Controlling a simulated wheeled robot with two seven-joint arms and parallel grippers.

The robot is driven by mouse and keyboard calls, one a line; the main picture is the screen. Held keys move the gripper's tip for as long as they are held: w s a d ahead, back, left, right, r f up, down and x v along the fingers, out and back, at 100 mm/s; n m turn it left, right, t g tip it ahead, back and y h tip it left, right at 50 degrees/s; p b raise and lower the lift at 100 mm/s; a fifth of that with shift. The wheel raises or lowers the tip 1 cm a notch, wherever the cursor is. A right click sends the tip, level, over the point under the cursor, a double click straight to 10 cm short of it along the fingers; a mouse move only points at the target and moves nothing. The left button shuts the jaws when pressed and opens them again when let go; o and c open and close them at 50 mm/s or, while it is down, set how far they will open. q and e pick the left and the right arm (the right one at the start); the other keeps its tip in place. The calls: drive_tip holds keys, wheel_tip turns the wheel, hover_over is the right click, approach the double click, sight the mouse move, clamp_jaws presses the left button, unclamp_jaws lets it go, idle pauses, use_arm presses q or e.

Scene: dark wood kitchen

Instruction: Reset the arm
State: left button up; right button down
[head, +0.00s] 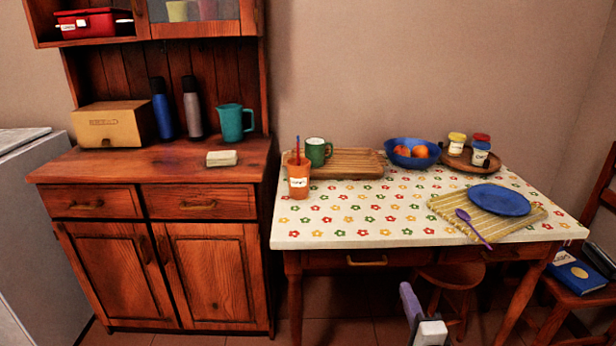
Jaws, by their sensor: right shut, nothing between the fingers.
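My right gripper (421,318) shows at the bottom edge, right of the middle, in front of and below the table (345,242). Only its pale upper parts are in the picture. It is shut with nothing held, and it is apart from the table and the stool (455,276) behind it. My left gripper is not in view.
The table holds an orange cup (298,187), green mug (316,151), wooden board (347,172), blue fruit bowl (390,157), jars on a round tray and a blue plate (499,200). A wooden cupboard (160,240) stands left; a chair with books (577,276) stands right.

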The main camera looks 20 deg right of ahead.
drive_tip(key=s+a+f+n+g+y+p, duration=0.2)
drive_tip(key=s+a+f+n+g+y, duration=0.2)
drive_tip(key=s+a+n, duration=0.5)
drive_tip(key=s+a+f+n+g+y+p, duration=0.3)
drive_tip(key=s+a+n, duration=0.6)
drive_tip(key=a+n, duration=0.7)
drive_tip(key=a+f+y, duration=0.2)
drive_tip(key=a+y, duration=0.1)
drive_tip(key=a, duration=0.1)
drive_tip(key=shift+f+g+p, duration=0.3)
drive_tip(key=shift+g+p, duration=0.05)
drive_tip(key=shift+g, duration=0.05)
